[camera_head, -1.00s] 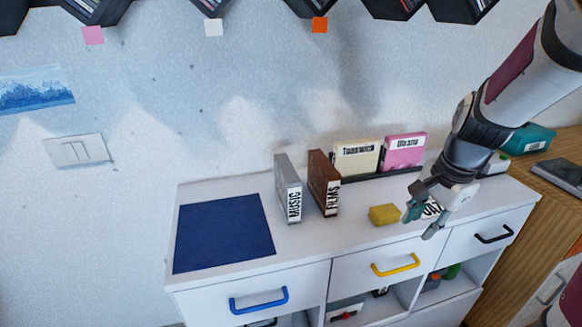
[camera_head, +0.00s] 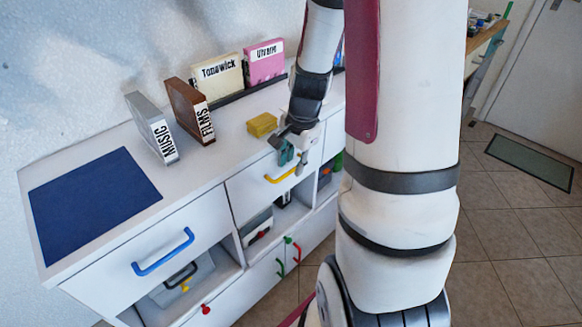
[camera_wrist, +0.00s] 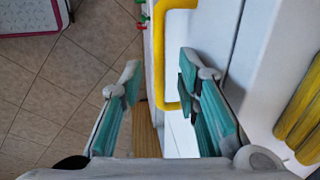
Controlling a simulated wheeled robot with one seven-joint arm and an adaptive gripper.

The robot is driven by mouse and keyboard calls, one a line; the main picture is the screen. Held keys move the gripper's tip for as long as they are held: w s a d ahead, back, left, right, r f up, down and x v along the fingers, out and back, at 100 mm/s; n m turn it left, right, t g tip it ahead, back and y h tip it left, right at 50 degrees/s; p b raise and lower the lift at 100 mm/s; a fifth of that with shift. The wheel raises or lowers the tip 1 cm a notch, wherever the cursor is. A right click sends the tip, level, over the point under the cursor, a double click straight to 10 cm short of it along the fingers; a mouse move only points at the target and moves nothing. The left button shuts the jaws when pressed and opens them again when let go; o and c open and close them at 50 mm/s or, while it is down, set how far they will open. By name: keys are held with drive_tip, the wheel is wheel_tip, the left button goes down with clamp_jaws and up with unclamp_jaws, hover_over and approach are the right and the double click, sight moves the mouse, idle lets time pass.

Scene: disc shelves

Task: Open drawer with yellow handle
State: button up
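The yellow handle (camera_head: 281,177) is on the front of the upper middle drawer (camera_head: 247,188) of the white cabinet. The drawer looks shut, its front in line with the cabinet. My gripper (camera_head: 295,158) is at the front edge of the cabinet, close by the handle, and partly covers it in the head view. In the wrist view my gripper (camera_wrist: 162,88) is open, with teal pads spread wide. The yellow handle (camera_wrist: 158,60) shows between the two fingers there, nearer the right finger. I cannot tell whether a finger touches it.
A yellow block (camera_head: 262,125) sits on the cabinet top near the front edge. Case boxes (camera_head: 190,110) stand behind it. A blue handle (camera_head: 165,252) is on the left drawer. Below are open compartments and small red and green handles.

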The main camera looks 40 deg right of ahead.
drive_tip(key=shift+w+f, duration=0.15)
drive_tip(key=shift+f, duration=0.55)
clamp_jaws()
drive_tip(key=shift+d, duration=0.1)
